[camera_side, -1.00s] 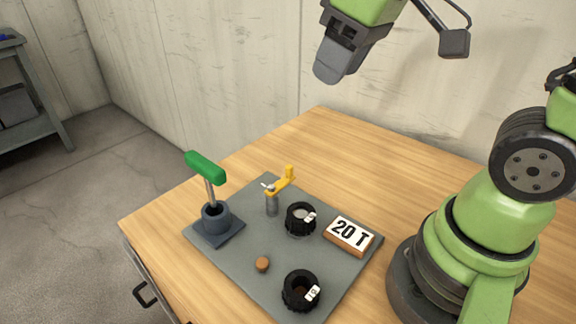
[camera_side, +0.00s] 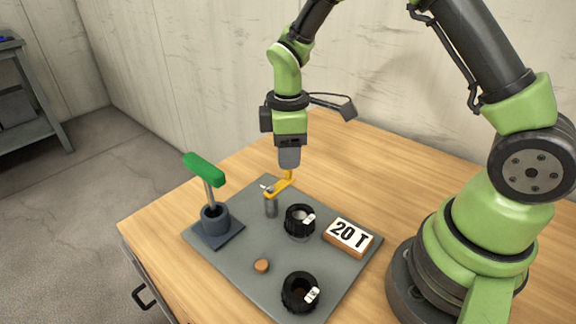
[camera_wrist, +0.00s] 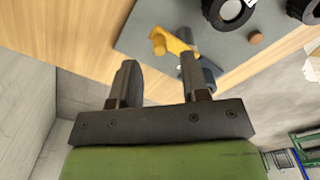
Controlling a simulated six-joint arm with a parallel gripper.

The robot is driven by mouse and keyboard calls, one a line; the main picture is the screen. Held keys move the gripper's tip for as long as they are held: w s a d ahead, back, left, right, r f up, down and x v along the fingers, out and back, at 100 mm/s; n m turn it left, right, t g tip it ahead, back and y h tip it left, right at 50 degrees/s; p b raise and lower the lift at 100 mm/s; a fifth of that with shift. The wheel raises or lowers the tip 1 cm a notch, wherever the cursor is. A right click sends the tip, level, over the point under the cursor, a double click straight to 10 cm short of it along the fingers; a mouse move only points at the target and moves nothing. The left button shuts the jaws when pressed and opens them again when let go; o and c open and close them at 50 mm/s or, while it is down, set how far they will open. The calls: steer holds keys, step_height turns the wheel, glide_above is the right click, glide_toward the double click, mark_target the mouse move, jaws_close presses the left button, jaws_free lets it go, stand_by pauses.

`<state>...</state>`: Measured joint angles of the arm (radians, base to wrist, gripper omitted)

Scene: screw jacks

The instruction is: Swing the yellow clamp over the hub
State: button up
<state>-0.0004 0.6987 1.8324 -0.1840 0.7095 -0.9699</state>
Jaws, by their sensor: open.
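The yellow clamp (camera_side: 279,187) sits on top of a grey post (camera_side: 271,206) on the grey plate, its arm pointing back and right, with an upright tab at its far end. The hub is likely the black ring (camera_side: 300,220) with a pale centre and white tag, to the right of the post; the clamp is not over it. My gripper (camera_side: 289,160) points down just above the tab. In the wrist view my gripper (camera_wrist: 157,75) is open, and the clamp (camera_wrist: 172,42) shows beyond and between its fingertips. I cannot tell whether they touch.
The wooden table behind is clear.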

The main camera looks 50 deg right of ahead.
mark_target(279, 181)
steer(key=shift+f, duration=2)
jaws_close()
